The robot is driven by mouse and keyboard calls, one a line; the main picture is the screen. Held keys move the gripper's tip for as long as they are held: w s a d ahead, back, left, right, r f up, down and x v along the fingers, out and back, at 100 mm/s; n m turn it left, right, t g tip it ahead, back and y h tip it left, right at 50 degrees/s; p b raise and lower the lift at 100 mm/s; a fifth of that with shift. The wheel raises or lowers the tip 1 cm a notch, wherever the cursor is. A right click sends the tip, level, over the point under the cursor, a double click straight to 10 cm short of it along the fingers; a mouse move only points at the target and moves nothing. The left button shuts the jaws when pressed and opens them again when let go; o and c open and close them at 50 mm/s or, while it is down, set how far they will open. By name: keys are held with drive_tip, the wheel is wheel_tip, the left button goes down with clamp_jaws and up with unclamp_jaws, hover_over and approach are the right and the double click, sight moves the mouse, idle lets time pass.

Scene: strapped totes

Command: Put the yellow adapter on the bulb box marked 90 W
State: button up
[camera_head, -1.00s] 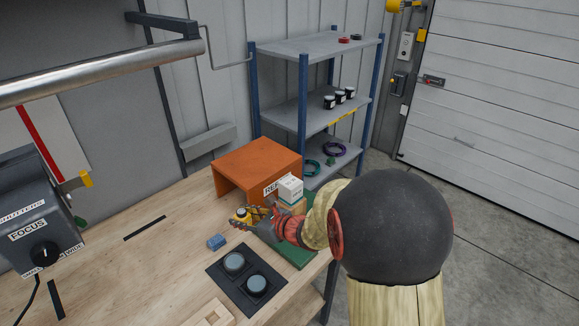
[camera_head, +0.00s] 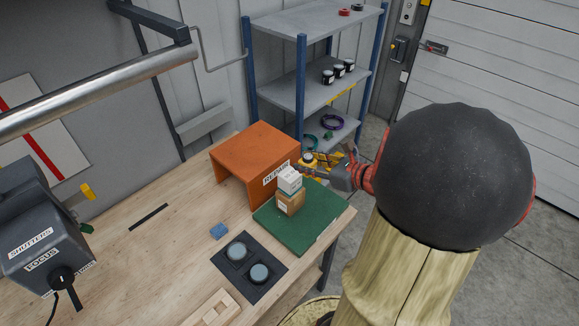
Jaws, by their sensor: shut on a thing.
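The white box sits on a brown box (camera_head: 290,203), and this stack stands on the green mat (camera_head: 312,230). Print on the boxes is too small to read, so I cannot tell which is marked 90 W.
An orange open-fronted stand (camera_head: 252,153) is left of the stack. A blue-posted shelf (camera_head: 300,92) stands behind. The left tabletop is mostly clear.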

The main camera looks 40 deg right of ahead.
drive_tip(key=w+d+f, duration=0.2)
drive_tip(key=w+f, duration=0.1)
drive_tip(key=w, duration=0.3)
hover_over(290, 174)
drive_tip(key=f, duration=0.5)
drive_tip(key=shift+s+a+b, duration=0.1)
drive_tip(key=shift+s+b, duration=0.2)
drive_tip(key=shift+s, duration=0.05)
drive_tip(key=shift+w+f, duration=0.3)
drive_tip(key=shift+f, duration=0.1)
drive_tip(key=shift+w+f, duration=0.15)
drive_tip(key=shift+f, duration=1.4)
drive_tip(key=shift+f, duration=0.15)
drive_tip(key=o, duration=1.2)
